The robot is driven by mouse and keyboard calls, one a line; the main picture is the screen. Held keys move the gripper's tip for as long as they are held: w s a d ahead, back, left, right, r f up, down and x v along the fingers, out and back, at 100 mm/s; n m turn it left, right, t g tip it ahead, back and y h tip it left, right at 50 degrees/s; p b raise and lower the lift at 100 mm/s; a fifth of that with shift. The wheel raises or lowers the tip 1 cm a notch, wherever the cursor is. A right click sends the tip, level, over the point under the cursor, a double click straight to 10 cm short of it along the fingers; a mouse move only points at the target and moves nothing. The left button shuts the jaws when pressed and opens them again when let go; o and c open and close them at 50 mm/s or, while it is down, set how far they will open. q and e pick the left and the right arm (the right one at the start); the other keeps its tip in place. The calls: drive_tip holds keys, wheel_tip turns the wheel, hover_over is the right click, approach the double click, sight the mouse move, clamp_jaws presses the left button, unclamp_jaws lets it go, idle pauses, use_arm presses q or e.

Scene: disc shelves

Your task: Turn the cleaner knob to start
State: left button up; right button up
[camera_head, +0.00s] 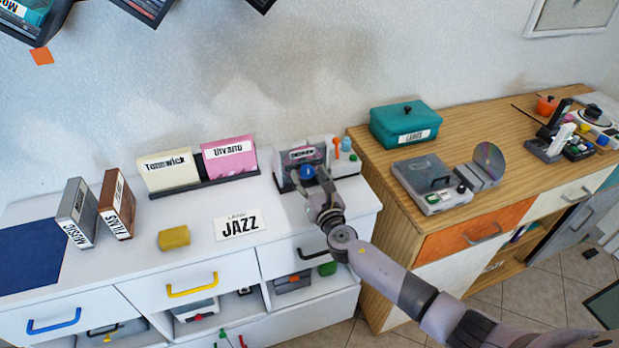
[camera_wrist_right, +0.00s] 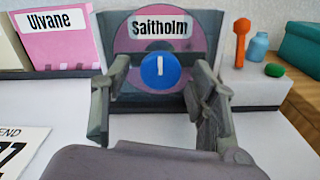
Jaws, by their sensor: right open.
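The disc cleaner (camera_head: 284,157) is a dark grey unit on the white cabinet, with a pinkish disc standing in it. In the right wrist view the disc (camera_wrist_right: 130,52) carries a label reading "Saitholm". A round blue knob (camera_head: 307,172) with a white mark is on the cleaner's front. In the right wrist view the knob (camera_wrist_right: 158,72) shows its mark upright. My right gripper (camera_wrist_right: 158,84) is open, with one finger on either side of the knob and gaps visible between them. I cannot tell how deep the fingertips reach. My left gripper is not in view.
A white block (camera_head: 346,163) with an orange tool, a blue bottle and a green piece stands right of the cleaner. A pink "Ulvane" sleeve (camera_head: 229,160) is to the left. A "JAZZ" card (camera_head: 240,227) lies in front. A teal box (camera_head: 400,125) is on the wooden cabinet.

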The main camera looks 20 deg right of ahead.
drive_tip(key=s, duration=1.2)
drive_tip(key=shift+d, duration=0.25)
